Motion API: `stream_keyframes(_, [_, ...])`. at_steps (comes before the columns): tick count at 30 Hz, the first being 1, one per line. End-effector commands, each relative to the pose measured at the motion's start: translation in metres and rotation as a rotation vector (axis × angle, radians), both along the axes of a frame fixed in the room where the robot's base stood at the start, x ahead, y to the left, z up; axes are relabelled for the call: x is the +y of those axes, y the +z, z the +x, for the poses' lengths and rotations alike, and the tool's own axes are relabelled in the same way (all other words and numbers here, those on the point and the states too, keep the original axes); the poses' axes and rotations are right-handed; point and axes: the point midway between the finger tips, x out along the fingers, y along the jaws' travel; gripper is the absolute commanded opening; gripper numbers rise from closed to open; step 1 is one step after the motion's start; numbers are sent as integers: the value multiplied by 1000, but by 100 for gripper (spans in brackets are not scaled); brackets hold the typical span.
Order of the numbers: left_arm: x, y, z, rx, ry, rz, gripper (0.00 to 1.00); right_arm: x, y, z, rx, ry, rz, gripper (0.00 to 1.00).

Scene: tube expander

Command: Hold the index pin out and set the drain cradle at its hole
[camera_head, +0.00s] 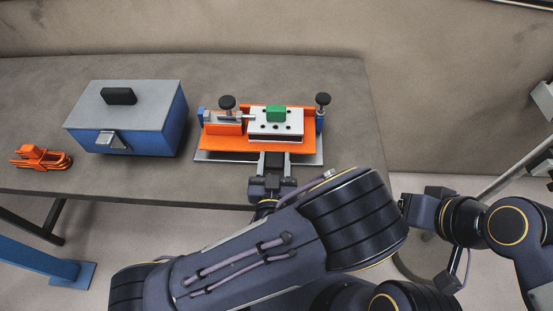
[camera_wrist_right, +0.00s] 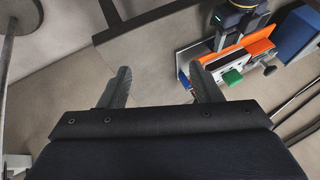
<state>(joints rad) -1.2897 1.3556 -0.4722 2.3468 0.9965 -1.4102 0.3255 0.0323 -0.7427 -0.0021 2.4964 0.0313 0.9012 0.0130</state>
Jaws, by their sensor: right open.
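An orange cradle-like fixture (camera_head: 222,140) stands on a grey plate (camera_head: 312,158) on the bench. A white block with several dark holes (camera_head: 289,128) sits in it, with a green block (camera_head: 276,113) on top. Black knobs stand at its left (camera_head: 227,102) and right (camera_head: 323,99); I cannot tell which is the index pin. My left gripper (camera_head: 272,162) is at the fixture's front edge, its fingertips close to the orange; their gap and contact are unclear. My right gripper (camera_wrist_right: 165,85) is open and empty, well apart from the fixture, off the bench's right side.
A blue box with a grey lid (camera_head: 140,93) stands left of the fixture. An orange coiled item (camera_head: 41,158) lies at the far left. The bench (camera_head: 345,85) is bare behind and right of the fixture. A grey pole (camera_head: 515,168) stands at the right.

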Motion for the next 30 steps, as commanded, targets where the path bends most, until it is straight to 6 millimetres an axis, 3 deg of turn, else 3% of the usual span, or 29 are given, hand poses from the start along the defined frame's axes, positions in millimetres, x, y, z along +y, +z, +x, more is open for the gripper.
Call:
stream_keyframes(3, [0,0,0,0,0,0,18,0,0,0,0,0,0,58])
stream_keyframes(11, [0,0,0,0,-1,0,18,1,1,1,9,-4,9,58])
stream_keyframes(16, [0,0,0,0,-1,0,18,8,6,13,105,-51,108,58])
stream_keyframes(23, [0,0,0,0,-1,0,18,30,19,60,388,-210,411,58])
stream_keyframes(30, [0,0,0,0,-1,0,18,49,20,130,708,-396,759,58])
